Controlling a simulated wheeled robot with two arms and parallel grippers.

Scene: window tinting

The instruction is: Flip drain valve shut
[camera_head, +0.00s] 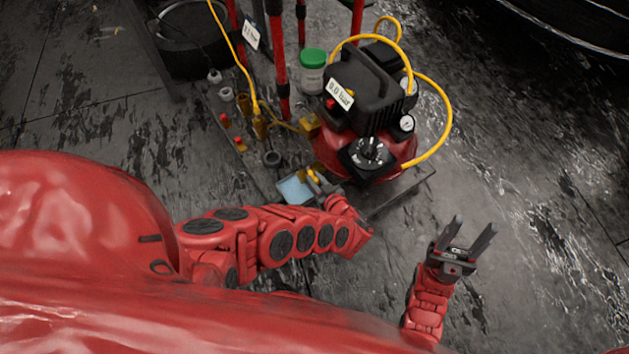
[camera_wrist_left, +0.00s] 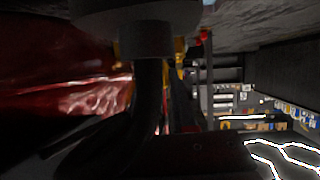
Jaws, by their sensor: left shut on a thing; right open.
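The compressor (camera_head: 365,100) stands in the middle of the head view, with a red tank (camera_head: 398,165) under a black top. My left arm reaches in from the left to the tank's lower front. My left gripper (camera_head: 326,190) is low against the tank there, shut on a small part at the drain valve. Small yellow parts (camera_head: 312,176) show beside it. The valve's lever position is hidden. The left wrist view is dark, with the red tank (camera_wrist_left: 65,85) at the left and a black shape across the middle. My right gripper (camera_head: 475,240) is open and empty, right of the compressor.
A yellow hose (camera_head: 446,110) loops around the compressor's right side. A green-lidded jar (camera_head: 312,72), red posts (camera_head: 280,60) and small fittings (camera_head: 240,143) stand left of it. A light blue pad (camera_head: 295,190) lies by my left wrist. The floor at the right is clear.

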